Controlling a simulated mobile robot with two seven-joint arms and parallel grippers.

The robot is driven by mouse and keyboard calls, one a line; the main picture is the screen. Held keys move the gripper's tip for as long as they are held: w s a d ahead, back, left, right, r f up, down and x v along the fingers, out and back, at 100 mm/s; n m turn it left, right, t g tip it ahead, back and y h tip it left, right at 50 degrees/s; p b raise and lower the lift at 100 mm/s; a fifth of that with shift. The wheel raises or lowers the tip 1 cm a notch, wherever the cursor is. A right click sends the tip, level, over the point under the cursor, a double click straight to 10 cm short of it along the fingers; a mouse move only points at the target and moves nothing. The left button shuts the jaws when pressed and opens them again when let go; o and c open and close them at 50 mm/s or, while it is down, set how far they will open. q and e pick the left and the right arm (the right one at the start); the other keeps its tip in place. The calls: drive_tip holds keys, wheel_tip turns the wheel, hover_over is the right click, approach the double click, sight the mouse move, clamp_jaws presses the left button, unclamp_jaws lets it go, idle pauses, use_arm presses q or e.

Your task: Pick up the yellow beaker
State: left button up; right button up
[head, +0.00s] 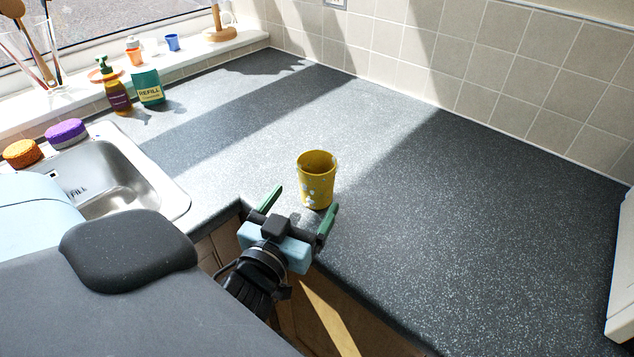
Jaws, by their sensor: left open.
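The yellow beaker (317,181) stands upright on the dark speckled counter (480,215), near its front edge at the inner corner. It has pale patches on its side and an open top. My left gripper (299,211) is open, its two green fingers spread apart, just in front of the beaker at the counter's edge. The right fingertip appears close to the beaker's lower right side; I cannot tell whether it touches. Nothing is between the fingers that I can make out. My right gripper is not in view.
A steel sink (120,180) is on the left, with an orange sponge (22,153) and a purple sponge (66,133) by it. A soap bottle (115,92) and a green refill pack (148,88) stand behind. The counter right of the beaker is clear up to a white object (622,270).

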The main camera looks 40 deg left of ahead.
sight(309, 189)
use_arm(q)
drive_tip(key=x, duration=0.1)
drive_tip(key=p+x, duration=0.1)
drive_tip(key=x, duration=0.2)
drive_tip(key=shift+w+a+r, duration=0.2)
drive_tip(key=shift+w+r, duration=0.05)
drive_tip(key=shift+w, duration=0.05)
drive_tip(key=shift+w+f, duration=0.1)
drive_tip(key=shift+w, duration=0.2)
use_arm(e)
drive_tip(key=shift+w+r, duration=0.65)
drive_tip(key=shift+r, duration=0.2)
use_arm(q)
drive_tip(key=c, duration=1.1)
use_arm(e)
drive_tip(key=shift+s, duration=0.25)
